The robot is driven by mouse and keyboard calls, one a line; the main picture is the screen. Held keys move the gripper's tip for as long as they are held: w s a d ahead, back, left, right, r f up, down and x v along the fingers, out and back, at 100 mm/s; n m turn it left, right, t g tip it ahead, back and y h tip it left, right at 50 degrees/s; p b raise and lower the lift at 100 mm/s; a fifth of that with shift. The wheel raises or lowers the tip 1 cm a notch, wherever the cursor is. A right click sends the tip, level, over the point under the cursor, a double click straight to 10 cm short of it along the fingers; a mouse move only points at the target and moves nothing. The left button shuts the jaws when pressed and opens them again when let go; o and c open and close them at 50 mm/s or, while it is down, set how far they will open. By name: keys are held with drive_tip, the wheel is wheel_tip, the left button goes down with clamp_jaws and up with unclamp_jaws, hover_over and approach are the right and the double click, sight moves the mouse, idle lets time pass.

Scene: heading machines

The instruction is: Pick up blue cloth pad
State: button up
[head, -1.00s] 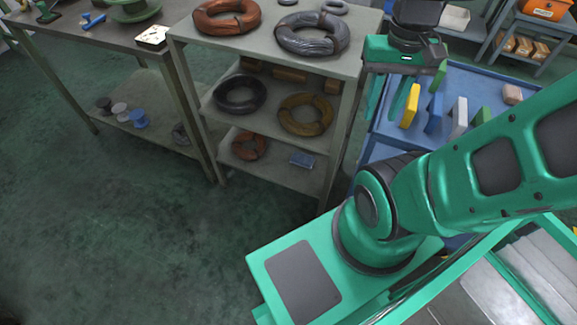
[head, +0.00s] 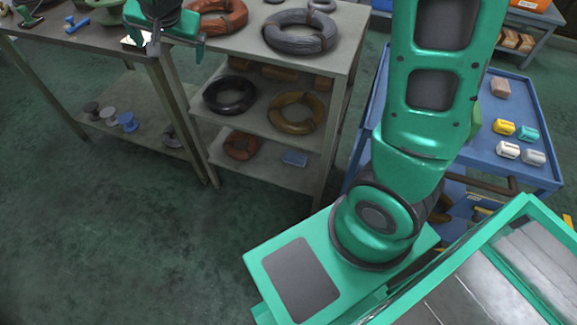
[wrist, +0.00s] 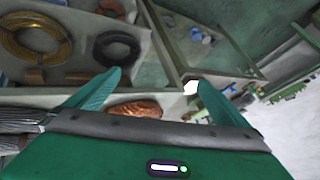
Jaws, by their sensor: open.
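A small flat blue piece (head: 294,158), which looks like the blue cloth pad, lies on the bottom shelf of the grey rack (head: 335,125), right of a copper-coloured coil; its material is too small to tell. My gripper (head: 177,43) is open and empty, high near the rack's left upper edge and the workbench's right end. It is well above and left of the blue piece. In the wrist view, the open fingers (wrist: 158,78) spread with coils beyond them. I cannot make out the blue piece in that view.
Coils of wire crowd the rack's top and shelves, including a grey coil (head: 301,32) and a black coil (head: 230,95). The workbench (head: 75,45) stands left. A blue cart (head: 535,85) with small blocks stands right, partly behind my arm. The floor in front is clear.

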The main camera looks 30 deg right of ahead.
drive_tip(key=w+a+f+m+t+y, duration=0.1)
drive_tip(key=w+a+f, duration=0.25)
drive_tip(key=a, duration=0.45)
drive_tip(key=w+a+f+m+y, duration=0.1)
drive_tip(key=w+a+f, duration=0.1)
drive_tip(key=a+f, duration=0.5)
drive_tip(key=w+d+f+m+h, duration=0.1)
drive_tip(key=w+d+f, duration=0.1)
drive_tip(key=f, duration=0.5)
drive_tip(key=w+d+f+m+h, duration=0.1)
drive_tip(key=w+d+f+h, duration=0.15)
drive_tip(key=f, duration=0.55)
drive_tip(key=s+d+f+m+g+h, duration=0.1)
drive_tip(key=s+d+f+h, duration=0.1)
drive_tip(key=d+f, duration=0.9)
drive_tip(key=s+d+f+h, duration=0.2)
drive_tip(key=d+f, duration=0.7)
drive_tip(key=f, duration=0.3)
drive_tip(key=s+d+f+h, duration=0.1)
drive_tip(key=s+d+f, duration=0.3)
drive_tip(key=d, duration=0.2)
drive_tip(key=s+d+f+n+h, duration=0.1)
drive_tip(key=s+d+f, duration=0.3)
drive_tip(key=d+f, duration=0.1)
drive_tip(key=s+d+f+n+h, duration=0.1)
drive_tip(key=s+d+f, duration=0.3)
drive_tip(key=d, duration=0.3)
drive_tip(key=shift+s+d+f+g+h, duration=0.2)
drive_tip(key=shift+d+g+h, duration=0.1)
drive_tip(key=shift+d, duration=0.1)
